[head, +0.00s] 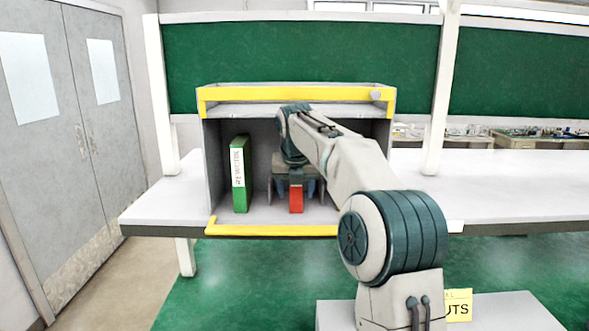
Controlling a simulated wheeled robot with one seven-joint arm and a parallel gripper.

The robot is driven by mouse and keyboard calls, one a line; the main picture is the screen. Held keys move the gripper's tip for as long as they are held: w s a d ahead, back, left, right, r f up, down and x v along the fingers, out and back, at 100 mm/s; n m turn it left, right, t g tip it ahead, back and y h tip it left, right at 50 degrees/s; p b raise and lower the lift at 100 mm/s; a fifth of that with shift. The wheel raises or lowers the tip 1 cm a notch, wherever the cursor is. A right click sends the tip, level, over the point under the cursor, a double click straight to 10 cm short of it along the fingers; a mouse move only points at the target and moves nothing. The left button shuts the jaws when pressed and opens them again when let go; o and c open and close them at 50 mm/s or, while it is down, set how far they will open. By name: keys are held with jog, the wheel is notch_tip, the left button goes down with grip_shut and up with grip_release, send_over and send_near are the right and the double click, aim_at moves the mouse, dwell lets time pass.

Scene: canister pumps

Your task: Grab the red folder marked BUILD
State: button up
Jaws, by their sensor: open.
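A red folder (296,202) stands upright inside the open grey cabinet, near its middle. Only its lower part shows; my gripper and wrist cover the rest, and any label on it is hidden. My gripper (296,187) is inside the cabinet in front of the red folder, with its blue-grey fingers apart, one on each side of it. Whether the fingers touch the folder cannot be told.
A green folder (241,175) with a white spine label stands upright to the left. The cabinet (211,165) has side walls, a yellow top edge (290,95) and a yellow bottom lip (270,230). The white bench (510,185) is clear to the right.

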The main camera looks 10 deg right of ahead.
jog(key=shift+d+f, duration=0.1)
jog(key=shift+f, duration=0.1)
jog(key=shift+f, duration=0.25)
dwell(0.6)
jog(key=shift+c, duration=0.4)
jog(key=c, duration=1)
jog(key=shift+c, duration=0.6)
jog(key=shift+r, duration=0.1)
